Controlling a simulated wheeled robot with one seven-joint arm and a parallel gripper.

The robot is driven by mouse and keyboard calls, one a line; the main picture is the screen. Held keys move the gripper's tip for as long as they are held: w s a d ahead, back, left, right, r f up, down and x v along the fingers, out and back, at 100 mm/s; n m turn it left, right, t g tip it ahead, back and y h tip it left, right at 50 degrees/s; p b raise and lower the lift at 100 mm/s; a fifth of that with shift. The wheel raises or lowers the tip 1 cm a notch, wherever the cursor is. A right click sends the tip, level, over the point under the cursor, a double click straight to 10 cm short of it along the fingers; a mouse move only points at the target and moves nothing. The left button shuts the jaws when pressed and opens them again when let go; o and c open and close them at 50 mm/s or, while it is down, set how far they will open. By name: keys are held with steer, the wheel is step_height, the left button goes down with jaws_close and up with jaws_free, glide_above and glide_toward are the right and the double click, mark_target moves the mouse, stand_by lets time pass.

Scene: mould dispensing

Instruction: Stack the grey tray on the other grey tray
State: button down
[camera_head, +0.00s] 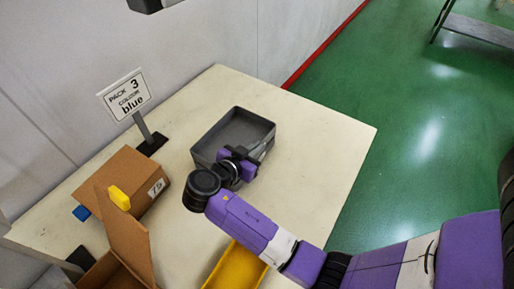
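A grey tray (208,138), open at the top and empty where I can see inside, is on the pale table. Only one grey tray outline shows clearly; I cannot tell whether a second one is beneath it. My gripper (254,151) is at the tray's near right side, by its near rim. My purple wrist hides part of that wall. The fingers are small and dark here, so I cannot tell whether they are open or shut on the rim.
A yellow tray (226,273) lies at the front, partly behind my arm. Cardboard boxes (127,187), a yellow block (119,198) and a blue block (81,213) are at left. A sign (126,96) reads "PACK 3 COLOUR blue". The table (325,140) is clear at right.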

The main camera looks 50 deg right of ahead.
steer(key=c, duration=1.6)
jaws_free()
steer(key=shift+r, duration=0.1)
steer(key=shift+r+p, duration=0.55)
steer(key=shift+p, duration=0.15)
steer(key=b+v, duration=0.1)
steer(key=v, duration=0.6)
steer(key=shift+a+r, duration=0.1)
steer(key=shift+a, duration=0.2)
